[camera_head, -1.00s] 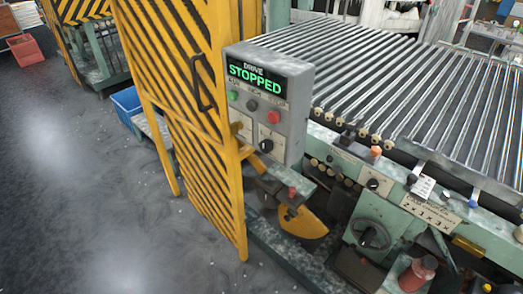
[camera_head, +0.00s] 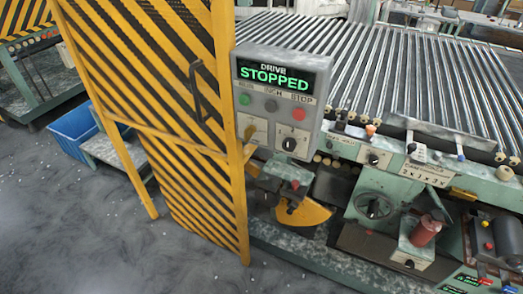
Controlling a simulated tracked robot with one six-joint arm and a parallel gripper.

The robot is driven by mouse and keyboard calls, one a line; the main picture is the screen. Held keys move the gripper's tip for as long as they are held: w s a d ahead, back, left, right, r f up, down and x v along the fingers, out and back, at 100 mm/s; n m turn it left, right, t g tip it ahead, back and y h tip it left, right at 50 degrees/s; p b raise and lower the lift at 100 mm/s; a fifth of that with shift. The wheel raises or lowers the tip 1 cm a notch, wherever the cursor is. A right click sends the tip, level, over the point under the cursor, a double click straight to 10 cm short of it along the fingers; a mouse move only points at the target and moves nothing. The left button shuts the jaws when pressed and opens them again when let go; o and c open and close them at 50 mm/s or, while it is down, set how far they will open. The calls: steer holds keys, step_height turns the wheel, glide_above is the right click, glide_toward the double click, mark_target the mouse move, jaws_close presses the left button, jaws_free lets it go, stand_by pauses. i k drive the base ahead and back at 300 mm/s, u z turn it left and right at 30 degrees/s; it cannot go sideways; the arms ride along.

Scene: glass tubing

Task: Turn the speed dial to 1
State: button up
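A grey control box (camera_head: 329,88) stands beside the yellow guard, its display (camera_head: 275,75) reading "DRIVE STOPPED" in green. Under the display are a green, a dark and a red button (camera_head: 299,114). Lower on the box is a black rotary knob (camera_head: 289,143) on a pale plate. Another black knob (camera_head: 374,159) sits on a pale plate on the green machine front. The marks around both knobs are too small to read, so I cannot tell which is the speed dial or where it points. My gripper is not in view.
A yellow-and-black striped guard (camera_head: 180,110) stands left of the box. Metal rollers (camera_head: 400,75) run behind it. A handwheel (camera_head: 374,206) and a red canister (camera_head: 426,229) are at lower right. A blue bin (camera_head: 73,134) is at left. The grey floor (camera_head: 90,230) in front is open.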

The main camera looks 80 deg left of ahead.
mark_target(289, 145)
steer(key=u, duration=0.05)
steer(key=k, duration=1.45)
steer(key=u, duration=3)
steer(key=i, duration=0.5)
steer(key=z, duration=0.1)
